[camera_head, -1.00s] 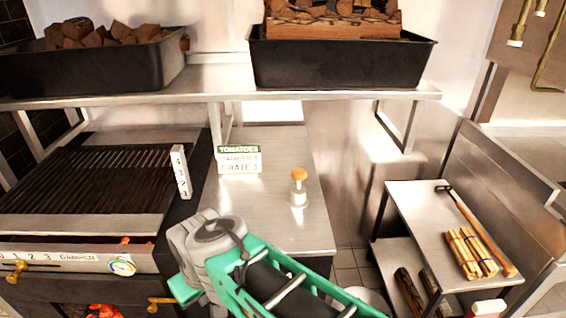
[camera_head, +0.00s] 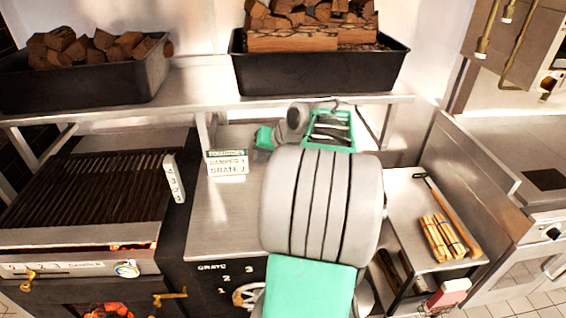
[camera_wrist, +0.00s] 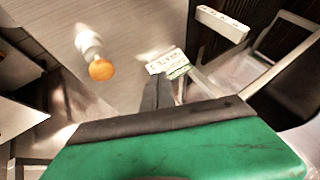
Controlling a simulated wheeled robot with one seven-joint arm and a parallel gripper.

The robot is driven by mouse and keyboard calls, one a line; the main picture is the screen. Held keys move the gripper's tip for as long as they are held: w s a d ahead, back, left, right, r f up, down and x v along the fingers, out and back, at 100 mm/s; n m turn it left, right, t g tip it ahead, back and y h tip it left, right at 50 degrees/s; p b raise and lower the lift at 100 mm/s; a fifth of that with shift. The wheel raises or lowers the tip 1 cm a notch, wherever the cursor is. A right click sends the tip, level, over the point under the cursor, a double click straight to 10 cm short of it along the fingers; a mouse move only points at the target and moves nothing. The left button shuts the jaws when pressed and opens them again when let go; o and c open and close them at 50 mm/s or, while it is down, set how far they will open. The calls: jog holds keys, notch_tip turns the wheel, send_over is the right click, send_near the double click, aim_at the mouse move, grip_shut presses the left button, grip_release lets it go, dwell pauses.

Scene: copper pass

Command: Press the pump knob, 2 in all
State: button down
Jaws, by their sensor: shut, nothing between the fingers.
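The pump is a small pale bottle (camera_wrist: 88,44) with a round orange knob (camera_wrist: 101,70). In the wrist view it stands on the steel counter at the upper left. In the head view my arm hides it. My gripper (camera_wrist: 158,88) shows in the wrist view as dark narrow fingers, together and empty. The fingers are to the right of the knob in that view and apart from it; their height above the counter is hard to tell. In the head view the fingertips cannot be made out behind my arm.
A sign (camera_head: 227,163) stands on the counter (camera_head: 215,215), left of my arm. A grill (camera_head: 85,190) is at the left. A shelf (camera_head: 200,95) with wood-filled black bins (camera_head: 320,68) crosses above the counter. A side table (camera_head: 400,205) holds bundled sticks (camera_head: 442,237) at the right.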

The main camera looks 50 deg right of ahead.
jog(key=s+d+r+m+t, duration=0.1)
jog(key=s+d+r, duration=0.1)
jog(key=d, duration=0.5)
jog(key=shift+s+r+m+p, duration=0.2)
jog(key=shift+s+m+p, duration=0.1)
jog(key=shift+s+p, duration=0.1)
notch_tip(320, 180, down, 8)
jog(key=b, duration=0.6)
jog(key=shift+w, duration=0.1)
jog(key=shift+f+h+b, duration=0.3)
jog(key=shift+f+b, duration=0.1)
dwell(0.8)
jog(key=shift+f, duration=0.45)
